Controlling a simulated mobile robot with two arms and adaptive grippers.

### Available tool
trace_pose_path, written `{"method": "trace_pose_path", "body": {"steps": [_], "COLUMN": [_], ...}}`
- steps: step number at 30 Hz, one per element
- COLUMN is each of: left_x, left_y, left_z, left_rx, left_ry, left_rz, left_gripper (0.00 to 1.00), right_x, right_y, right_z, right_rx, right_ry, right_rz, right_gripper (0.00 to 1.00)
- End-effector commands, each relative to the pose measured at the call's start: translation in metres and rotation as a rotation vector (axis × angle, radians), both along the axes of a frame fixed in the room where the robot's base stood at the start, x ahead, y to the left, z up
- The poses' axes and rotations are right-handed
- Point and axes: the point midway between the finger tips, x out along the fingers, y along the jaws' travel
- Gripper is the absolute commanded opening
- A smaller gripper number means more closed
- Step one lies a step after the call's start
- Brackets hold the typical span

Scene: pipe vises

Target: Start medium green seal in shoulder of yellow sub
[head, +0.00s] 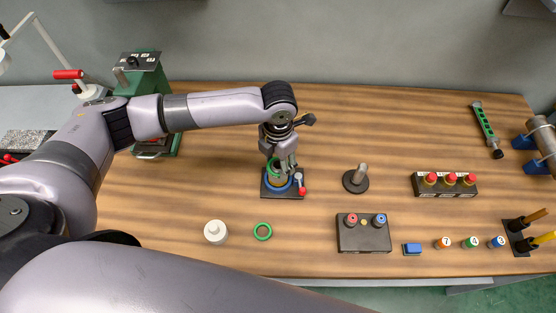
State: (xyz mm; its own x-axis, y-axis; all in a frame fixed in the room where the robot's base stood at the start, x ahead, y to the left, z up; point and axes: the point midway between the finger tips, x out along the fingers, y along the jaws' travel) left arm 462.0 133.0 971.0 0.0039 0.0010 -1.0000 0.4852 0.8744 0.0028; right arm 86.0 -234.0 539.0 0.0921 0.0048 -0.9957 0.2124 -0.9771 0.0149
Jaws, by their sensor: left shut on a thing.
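My left gripper (284,166) points down over a small vise stand (269,191) near the middle of the bench. It is shut on a green ring seal (272,167), which shows at the left side of its fingers. Just below, a part with a blue band (278,187) stands in the vise. The fingers hide much of this part, so I cannot tell its yellow colour or whether the seal touches its shoulder. A second green ring (263,231) lies flat on the bench in front. My right gripper is not in view.
A white knobbed disc (215,232) lies front left. A dark post stand (356,179), a two-button box (363,233) and a rack with red-topped pieces (444,185) stand to the right. A green machine (143,75) stands back left. The back-centre wood is clear.

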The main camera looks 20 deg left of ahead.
Motion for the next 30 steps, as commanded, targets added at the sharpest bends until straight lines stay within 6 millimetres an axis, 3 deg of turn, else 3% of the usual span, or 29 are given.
{"method": "trace_pose_path", "body": {"steps": [2, 3, 12, 23, 30], "left_x": [-0.002, -0.002, -0.001, 0.000, 0.000], "left_y": [0.000, 0.000, 0.000, 0.000, -0.001], "left_z": [-0.002, -0.002, -0.001, 0.002, 0.040], "left_rx": [0.001, 0.001, 0.001, 0.000, -0.001], "left_ry": [0.004, 0.004, 0.003, 0.001, -0.003], "left_rz": [-0.001, -0.001, 0.000, 0.000, -0.002], "left_gripper": [0.22, 0.51, 0.71, 0.72, 0.72], "right_x": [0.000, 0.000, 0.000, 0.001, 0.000], "right_y": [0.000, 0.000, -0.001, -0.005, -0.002], "right_z": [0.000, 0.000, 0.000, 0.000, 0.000], "right_rx": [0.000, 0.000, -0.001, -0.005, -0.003], "right_ry": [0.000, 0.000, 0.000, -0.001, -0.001], "right_rz": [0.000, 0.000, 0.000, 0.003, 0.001], "right_gripper": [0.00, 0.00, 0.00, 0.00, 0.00]}}
